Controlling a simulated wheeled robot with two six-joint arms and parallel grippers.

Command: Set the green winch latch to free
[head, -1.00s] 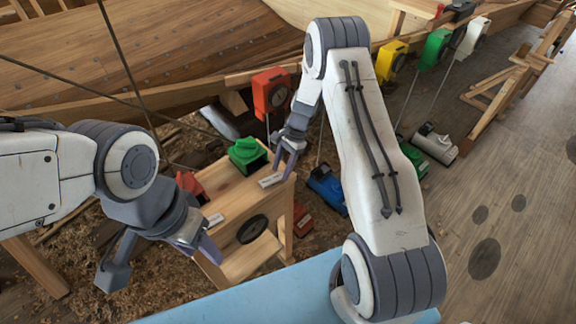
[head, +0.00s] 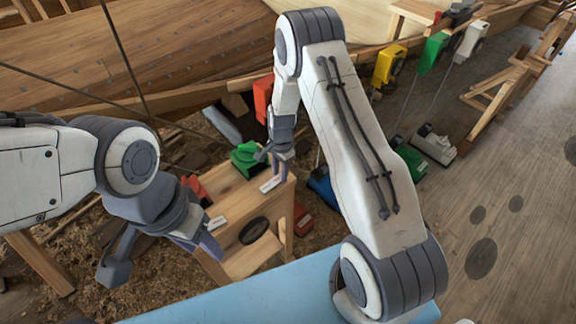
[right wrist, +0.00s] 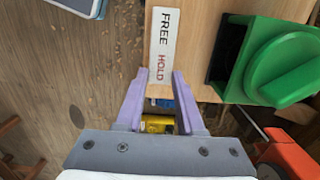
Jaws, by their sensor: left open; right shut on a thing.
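The green winch latch (head: 245,155) sits on top of a wooden stand (head: 232,190). The right wrist view shows its thick raised handle (right wrist: 290,78) lying at a slant, its lower-left end nearer HOLD than FREE. A white plate (right wrist: 163,45) reads FREE and HOLD beside it. My right gripper (head: 272,166) is beside the latch, over the plate's side of the stand. In the right wrist view its fingers (right wrist: 160,75) are apart around the plate's HOLD end; what they grip cannot be made out. My left gripper (head: 160,258) is open and empty, left of the stand.
A red block (head: 193,188) is on the stand's left. A red-orange winch (head: 263,98) and a blue one (head: 322,188) stand close behind and right. Yellow (head: 389,63) and other winches line the hull. Wooden floor at right is largely open.

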